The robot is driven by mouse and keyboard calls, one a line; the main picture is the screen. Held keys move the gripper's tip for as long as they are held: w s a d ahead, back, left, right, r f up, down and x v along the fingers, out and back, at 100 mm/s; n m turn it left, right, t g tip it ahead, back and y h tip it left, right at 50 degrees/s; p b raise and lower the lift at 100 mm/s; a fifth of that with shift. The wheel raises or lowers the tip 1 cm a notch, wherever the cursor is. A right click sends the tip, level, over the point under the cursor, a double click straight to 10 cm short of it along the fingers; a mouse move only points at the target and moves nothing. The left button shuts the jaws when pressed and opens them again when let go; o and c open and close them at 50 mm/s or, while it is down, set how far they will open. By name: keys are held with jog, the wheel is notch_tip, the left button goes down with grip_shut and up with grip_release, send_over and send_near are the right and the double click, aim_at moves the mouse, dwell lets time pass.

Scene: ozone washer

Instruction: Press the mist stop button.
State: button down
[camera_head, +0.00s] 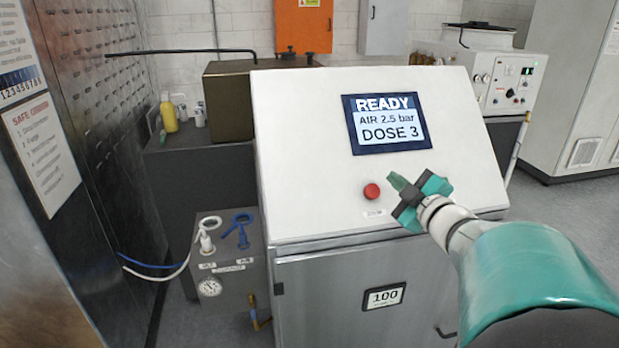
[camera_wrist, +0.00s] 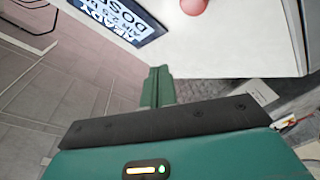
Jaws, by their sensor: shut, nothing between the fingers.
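A round red button (camera_head: 372,191) sits on the sloped white panel (camera_head: 300,140) of the washer, below the display. A small label, too small to read, lies under it. The button also shows at the top of the wrist view (camera_wrist: 193,5), partly cut off by the frame edge. My green gripper (camera_head: 399,184) is shut and empty, just right of the button in the head view. Its closed fingers (camera_wrist: 157,87) point toward the panel in the wrist view. The gap between fingertips and panel cannot be judged exactly.
The display (camera_head: 388,123) reads READY, AIR 2.5 bar, DOSE 3. A small plate (camera_head: 384,297) reads 100 on the front. At left stands a grey box (camera_head: 225,270) with white and blue fittings and a gauge. A control unit (camera_head: 513,85) stands behind right.

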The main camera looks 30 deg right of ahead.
aim_at(371, 185)
jog(key=shift+w+d+f, duration=0.25)
jog(key=shift+w+f, duration=0.7)
jog(key=shift+f, duration=0.05)
jog(key=shift+w+d+f, duration=0.25)
jog(key=shift+w+f, duration=0.7)
jog(key=shift+w+d+f, duration=0.25)
jog(key=shift+w+f, duration=0.7)
jog(key=shift+f, duration=0.05)
jog(key=shift+w+f, duration=0.1)
jog(key=shift+w+d+f, duration=0.1)
jog(key=shift+w+f, duration=0.1)
jog(key=shift+w+d+f, duration=0.1)
jog(key=shift+w+f, duration=0.25)
dwell(0.6)
dwell(0.4)
jog(key=shift+s+a+r, duration=0.2)
jog(key=shift+s+r, duration=0.45)
jog(key=s+r, duration=0.1)
jog(key=s+a+r, duration=0.1)
jog(key=s+r, duration=0.1)
jog(key=shift+s+r, duration=0.15)
jog(key=shift+r, duration=0.1)
